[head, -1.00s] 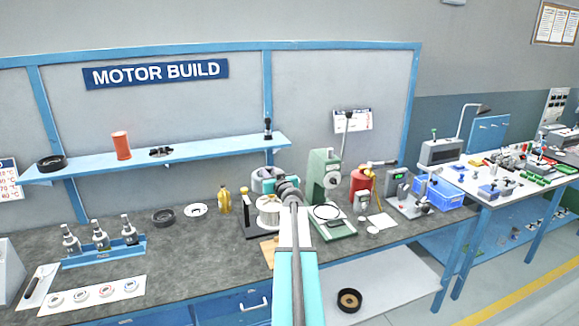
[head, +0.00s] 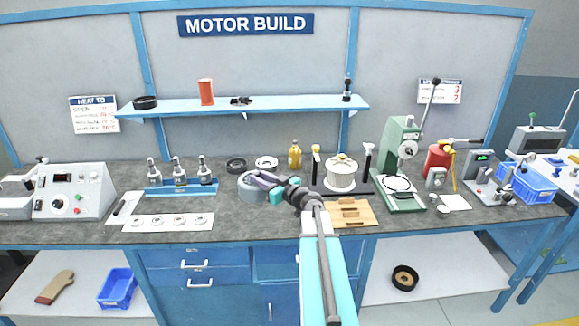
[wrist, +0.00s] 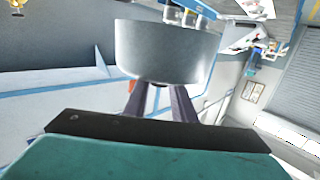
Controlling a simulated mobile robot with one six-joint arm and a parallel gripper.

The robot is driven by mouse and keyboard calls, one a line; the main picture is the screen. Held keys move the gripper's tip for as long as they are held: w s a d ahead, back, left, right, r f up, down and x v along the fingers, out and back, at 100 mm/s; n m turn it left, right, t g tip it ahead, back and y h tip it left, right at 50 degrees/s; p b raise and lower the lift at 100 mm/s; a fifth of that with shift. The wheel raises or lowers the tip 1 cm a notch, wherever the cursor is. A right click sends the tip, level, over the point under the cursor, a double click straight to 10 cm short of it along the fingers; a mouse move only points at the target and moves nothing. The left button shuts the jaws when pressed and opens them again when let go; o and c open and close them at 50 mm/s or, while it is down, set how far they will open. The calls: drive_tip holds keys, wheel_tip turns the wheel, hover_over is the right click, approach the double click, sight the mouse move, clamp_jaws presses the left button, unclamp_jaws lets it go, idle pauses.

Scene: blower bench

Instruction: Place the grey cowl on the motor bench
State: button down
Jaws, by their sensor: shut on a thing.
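The grey cowl (head: 250,189) is a short, round, smooth cylinder. In the head view it appears in front of the motor bench (head: 262,218), over its dark grey top left of centre. My gripper (head: 263,180) is shut on the cowl from its right side, and the fingers cover part of its rim. In the wrist view the cowl (wrist: 165,50) fills the upper middle, beyond the two dark fingers (wrist: 165,102). I cannot tell how high it is above the bench top.
A black ring (head: 236,165), a white ring (head: 266,162) and a yellow bottle (head: 295,155) stand behind. A white drum (head: 341,176) and green press (head: 401,165) stand right. Bare bench shows in front.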

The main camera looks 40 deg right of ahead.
drive_tip(key=s+a+f+n+g+y+b, duration=0.1)
drive_tip(key=s+a+f+n+g+y, duration=0.1)
drive_tip(key=a, duration=1)
drive_tip(key=s+a+f+n+g+y+b, duration=0.2)
drive_tip(key=a+y, duration=0.4)
drive_tip(key=a, duration=0.6)
drive_tip(key=s+a+f+n+g+y+b, duration=0.1)
drive_tip(key=s+a+f+n+g+y, duration=0.2)
drive_tip(key=a, duration=1)
drive_tip(key=s+n+y, duration=0.1)
drive_tip(key=n, duration=0.1)
drive_tip(key=shift+n, duration=0.4)
drive_tip(key=shift+s, duration=0.1)
